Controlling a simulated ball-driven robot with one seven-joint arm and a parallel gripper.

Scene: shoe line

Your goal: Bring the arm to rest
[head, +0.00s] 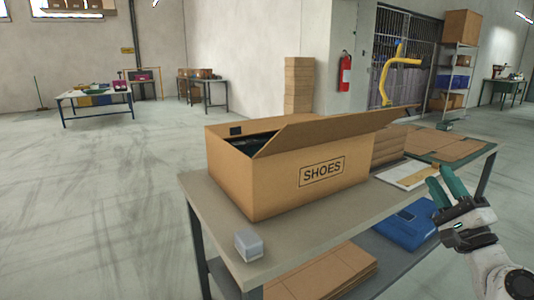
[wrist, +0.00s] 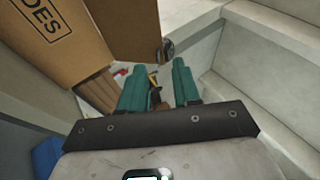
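My gripper (head: 446,186) is raised at the right of the head view, in front of the table's right part. Its two green fingers stand apart with nothing held between them. In the wrist view the fingers (wrist: 159,88) also show apart and empty. A cardboard box marked SHOES (head: 285,180) stands on the grey table (head: 215,205), to the left of my gripper. One of its flaps sticks out to the right. Something dark shows inside the box. In the wrist view the box (wrist: 75,65) is at the upper left, clear of the fingers.
A small light grey block (head: 248,244) sits at the table's near corner. Stacked flat cardboard (head: 395,145) and papers (head: 405,174) lie right of the box. A blue item (head: 405,227) and cardboard sheets (head: 325,272) lie on the lower shelf. The floor left of the table is clear.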

